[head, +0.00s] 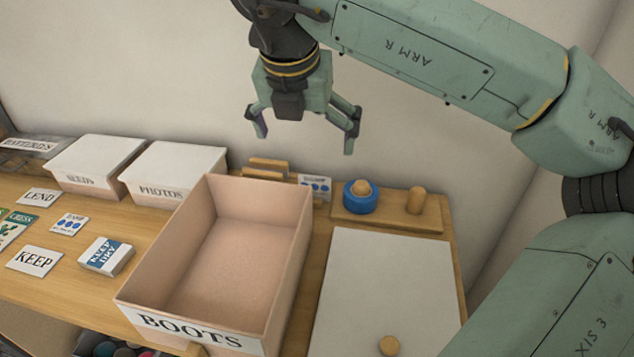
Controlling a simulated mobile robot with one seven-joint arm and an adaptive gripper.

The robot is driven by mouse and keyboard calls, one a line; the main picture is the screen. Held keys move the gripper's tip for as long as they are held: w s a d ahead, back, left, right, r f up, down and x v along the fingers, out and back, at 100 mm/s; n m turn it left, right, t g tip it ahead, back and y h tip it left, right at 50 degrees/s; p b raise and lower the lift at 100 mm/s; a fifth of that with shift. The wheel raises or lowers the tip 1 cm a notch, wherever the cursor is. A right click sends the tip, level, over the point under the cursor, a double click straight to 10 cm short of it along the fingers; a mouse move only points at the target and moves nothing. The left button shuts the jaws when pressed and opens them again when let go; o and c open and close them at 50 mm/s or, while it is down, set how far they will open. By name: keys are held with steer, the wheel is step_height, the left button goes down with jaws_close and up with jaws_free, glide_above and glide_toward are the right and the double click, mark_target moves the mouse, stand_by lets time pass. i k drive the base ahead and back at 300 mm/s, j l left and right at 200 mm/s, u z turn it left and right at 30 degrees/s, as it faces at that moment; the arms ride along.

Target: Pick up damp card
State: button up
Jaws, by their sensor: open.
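A small white card with blue dots (68,223) lies flat on the wooden surface at the left; its small heading looks like "DAMP". A similar card with blue dots (316,187) stands at the back, behind the box marked BOOTS, partly hidden by it; its heading also looks like "DAMP". My gripper (304,136) is open and empty, pointing down, in the air above the back of the surface. It is well apart from the flat card and above the standing one.
The open, empty BOOTS box (296,250) stands in the middle. Lidded boxes marked SEEDS (95,155) and PHOTOS (175,160) are at the back left. KEEP (35,261), LEND (38,197) and KEEP DRY (106,256) cards lie nearby. A white board (385,285) and blue roll (359,202) are right.

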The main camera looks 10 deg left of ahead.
mark_target(321, 185)
steer(key=k, duration=1)
